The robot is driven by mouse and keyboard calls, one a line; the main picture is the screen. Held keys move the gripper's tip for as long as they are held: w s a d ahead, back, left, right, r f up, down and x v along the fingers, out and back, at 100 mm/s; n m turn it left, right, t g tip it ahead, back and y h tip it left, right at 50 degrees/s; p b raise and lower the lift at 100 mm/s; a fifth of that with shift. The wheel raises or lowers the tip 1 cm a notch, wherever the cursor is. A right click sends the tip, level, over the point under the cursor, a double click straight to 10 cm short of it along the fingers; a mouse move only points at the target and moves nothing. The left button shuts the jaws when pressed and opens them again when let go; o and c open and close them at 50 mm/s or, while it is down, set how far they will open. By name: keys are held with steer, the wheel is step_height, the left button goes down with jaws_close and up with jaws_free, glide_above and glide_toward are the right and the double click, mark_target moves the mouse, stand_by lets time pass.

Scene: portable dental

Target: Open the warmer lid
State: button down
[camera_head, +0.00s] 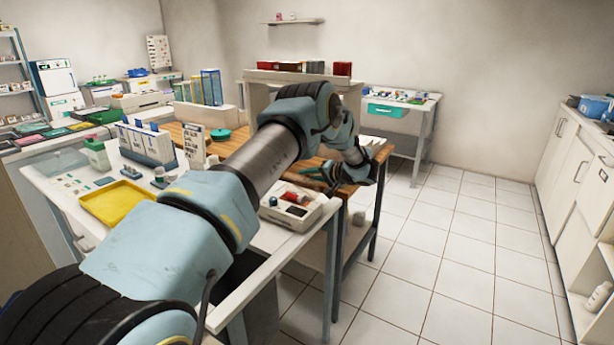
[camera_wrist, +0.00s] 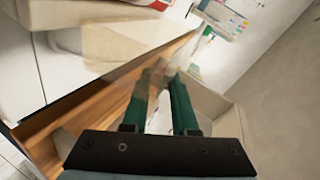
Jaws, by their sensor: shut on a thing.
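My gripper (camera_head: 314,172) is low over the wooden table beside the white bench. In the wrist view, its two green fingers (camera_wrist: 163,112) are closed on a thin, pale, see-through piece (camera_wrist: 165,62), which looks like part of the warmer lid. The piece rises between and beyond the fingertips. An open-topped beige box (camera_wrist: 232,122) lies right of and beneath the fingers and may be the warmer body. In the head view, my arm and gripper cover this spot, so the lid and its hinge cannot be made out. How far the lid is open cannot be told.
A white device (camera_head: 290,212) with red and blue items stands on the bench close to my gripper. A rounded beige block (camera_wrist: 118,44) is near the fingers. The tiled floor (camera_head: 450,240) at right is clear.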

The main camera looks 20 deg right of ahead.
steer(key=shift+d+f, duration=0.1)
steer(key=shift+f, duration=0.3)
steer(key=c, duration=0.7)
jaws_free()
steer(key=shift+r, duration=0.1)
steer(key=shift+d, duration=0.1)
steer(key=b+v, duration=0.3)
steer(key=v, duration=0.7)
steer(key=shift+s+d+r, duration=0.15)
steer(key=shift+s+r, duration=0.05)
